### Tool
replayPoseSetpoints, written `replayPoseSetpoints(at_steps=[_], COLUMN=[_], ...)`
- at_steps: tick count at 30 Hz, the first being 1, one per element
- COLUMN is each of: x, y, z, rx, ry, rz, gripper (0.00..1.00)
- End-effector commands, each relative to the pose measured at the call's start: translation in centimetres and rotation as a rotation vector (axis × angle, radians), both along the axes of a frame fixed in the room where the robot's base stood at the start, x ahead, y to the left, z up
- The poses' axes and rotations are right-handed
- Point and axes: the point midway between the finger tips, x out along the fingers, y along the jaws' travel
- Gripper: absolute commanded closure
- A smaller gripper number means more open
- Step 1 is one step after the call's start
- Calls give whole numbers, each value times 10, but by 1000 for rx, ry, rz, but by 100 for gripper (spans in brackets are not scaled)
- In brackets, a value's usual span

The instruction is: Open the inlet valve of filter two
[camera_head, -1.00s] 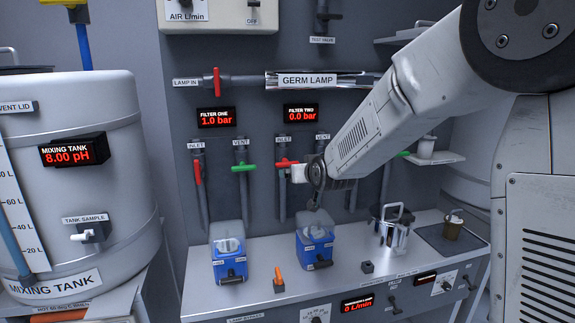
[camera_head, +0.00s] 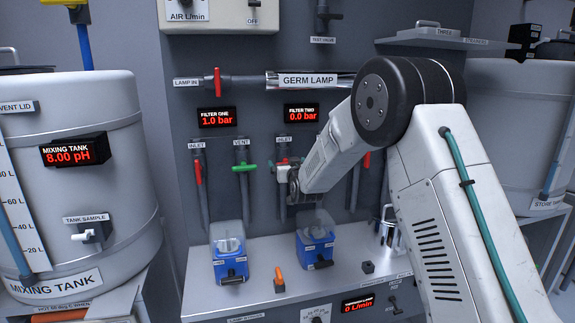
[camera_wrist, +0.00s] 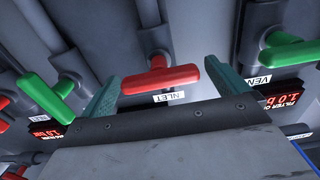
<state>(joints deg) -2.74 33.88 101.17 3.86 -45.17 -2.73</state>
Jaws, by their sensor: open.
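The inlet valve of filter two has a red bar handle (camera_wrist: 160,77) lying crosswise to its pipe, above an upside-down INLET label in the wrist view. My gripper (camera_wrist: 165,88) is open, with one teal finger on either side of the handle. The handle's right end is close to the right finger; I cannot tell whether they touch. In the head view my gripper (camera_head: 283,172) is at this valve, just below its INLET label, and mostly hides the handle. The filter two display (camera_head: 301,113) reads 0.0 bar.
Filter one's red inlet handle (camera_head: 198,172) lies along its pipe, and its green vent handle (camera_head: 244,167) lies crosswise. The filter one display (camera_head: 217,118) reads 1.0 bar. Two blue containers (camera_head: 229,258) stand on the bench below. My arm hides the panel's right part.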

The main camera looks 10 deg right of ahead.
Motion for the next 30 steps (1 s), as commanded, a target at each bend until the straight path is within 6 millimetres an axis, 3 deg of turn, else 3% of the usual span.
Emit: replayPoseSetpoints(at_steps=[9,14,15,30], x=[4,4,4,4], y=[0,0,0,0], z=[0,0,0,0], rx=[0,0,0,-118], ry=[1,1,1,1], rz=[0,0,0,0], gripper=[1,43,46,45])
